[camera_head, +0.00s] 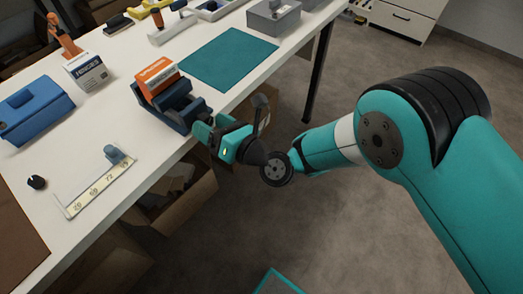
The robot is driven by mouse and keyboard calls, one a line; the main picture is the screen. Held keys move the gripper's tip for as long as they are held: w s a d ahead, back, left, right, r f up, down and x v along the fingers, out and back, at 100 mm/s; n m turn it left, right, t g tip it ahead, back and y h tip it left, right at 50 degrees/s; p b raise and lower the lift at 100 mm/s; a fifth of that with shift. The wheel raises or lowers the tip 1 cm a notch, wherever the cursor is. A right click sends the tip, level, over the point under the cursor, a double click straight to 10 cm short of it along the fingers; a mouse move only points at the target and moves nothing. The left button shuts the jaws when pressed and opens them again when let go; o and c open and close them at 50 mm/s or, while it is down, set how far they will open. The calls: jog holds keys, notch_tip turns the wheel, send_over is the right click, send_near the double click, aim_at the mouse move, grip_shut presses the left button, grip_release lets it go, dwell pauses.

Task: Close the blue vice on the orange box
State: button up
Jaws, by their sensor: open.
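The orange box (156,76) sits in the blue vice (173,106) near the table's right front edge. The box stands up above the vice, between its jaws as far as I can see; whether both jaws touch it I cannot tell. My gripper (206,130) is open at the front end of the vice, close to it. The vice's handle is hidden behind my gripper, and contact between them cannot be made out.
A white and black box (87,73) and a blue case (34,110) stand to the left. A teal mat (228,58) lies behind. Open cartons (180,205) stand below the table edge.

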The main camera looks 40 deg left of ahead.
jog(key=d+b, duration=1.6)
jog(key=b, duration=0.4)
jog(key=shift+d+b, duration=0.3)
jog(key=shift+b, duration=0.1)
jog(key=shift+w, duration=0.1)
